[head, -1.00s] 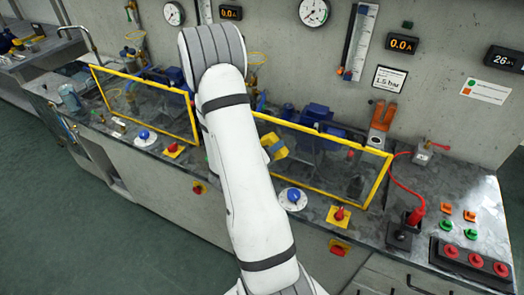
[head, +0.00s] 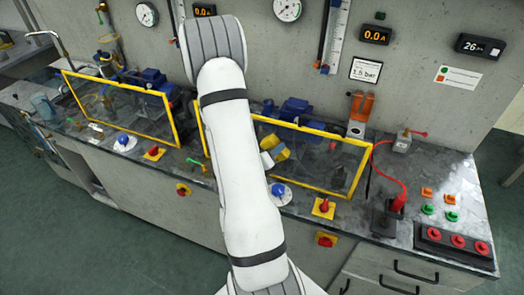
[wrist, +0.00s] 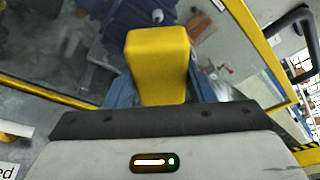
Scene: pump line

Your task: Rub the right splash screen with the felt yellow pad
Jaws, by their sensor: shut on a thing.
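The right splash screen (head: 322,167) is a clear pane in a yellow frame, standing upright on the bench right of my arm in the head view. Its left part is hidden behind my arm. In the wrist view its pane (wrist: 222,58) and yellow frame lie beyond the pad. My gripper (head: 267,157) is shut on the felt yellow pad (head: 278,148), in front of the pane's left half. The pad (wrist: 158,65) shows between blue fingers in the wrist view. I cannot tell whether it touches the pane.
The left splash screen (head: 118,105) stands left of my arm. A blue knob (head: 277,190) and a red knob (head: 324,205) are on the bench in front of the right screen.

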